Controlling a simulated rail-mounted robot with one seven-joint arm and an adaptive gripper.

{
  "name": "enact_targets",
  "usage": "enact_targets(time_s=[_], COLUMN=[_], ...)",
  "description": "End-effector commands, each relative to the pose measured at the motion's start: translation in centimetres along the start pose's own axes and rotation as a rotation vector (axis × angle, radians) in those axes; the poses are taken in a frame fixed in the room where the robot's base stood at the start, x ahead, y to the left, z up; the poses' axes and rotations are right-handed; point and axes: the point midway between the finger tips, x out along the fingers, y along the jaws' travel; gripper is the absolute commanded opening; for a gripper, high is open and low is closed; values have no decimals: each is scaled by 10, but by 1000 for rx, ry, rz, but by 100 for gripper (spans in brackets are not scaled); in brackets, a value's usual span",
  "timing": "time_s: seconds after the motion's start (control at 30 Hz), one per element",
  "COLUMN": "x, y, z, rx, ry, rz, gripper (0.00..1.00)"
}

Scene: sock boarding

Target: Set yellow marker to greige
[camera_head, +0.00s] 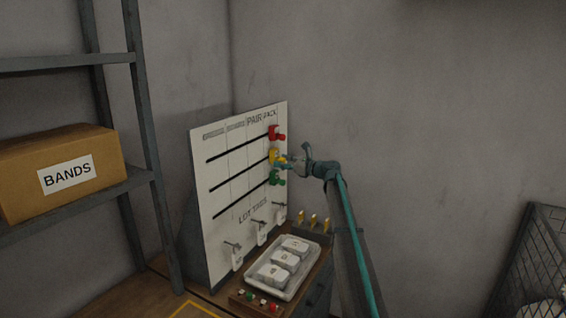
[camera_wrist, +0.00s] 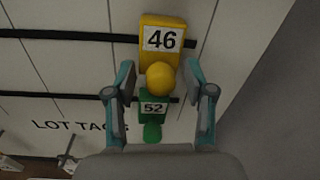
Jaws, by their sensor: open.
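The yellow marker (camera_head: 274,156) sits at the right end of the middle slot on the white board (camera_head: 215,170). In the wrist view the yellow marker (camera_wrist: 160,20) carries the number 46 and has a round yellow knob. My gripper (camera_head: 285,162) is at the board's right side, close to the yellow marker. In the wrist view my gripper (camera_wrist: 160,85) is open, with one finger on each side of the yellow knob and gaps visible. Column headings run along the board's top; PAIR and PACK can be read, the left ones cannot.
A red marker (camera_head: 275,132) is above, and a green marker (camera_head: 277,178), numbered 52, is just below. Tags hang on hooks low on the board. A tray (camera_head: 258,279) of white blocks stands in front. A BANDS box (camera_head: 60,172) sits on the left shelf.

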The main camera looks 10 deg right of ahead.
Motion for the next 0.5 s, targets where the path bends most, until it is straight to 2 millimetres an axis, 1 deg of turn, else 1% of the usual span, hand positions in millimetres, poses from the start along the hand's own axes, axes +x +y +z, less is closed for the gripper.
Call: enact_targets(time_s=[0.1,0.37,0.4,0.43,0.5], x=[0,0,0,0,0], y=[0,0,0,0,0], z=[0,0,0,0,0], rx=[0,0,0,0,0], ry=[0,0,0,0,0], rz=[0,0,0,0,0], gripper=[54,10,4,0,0])
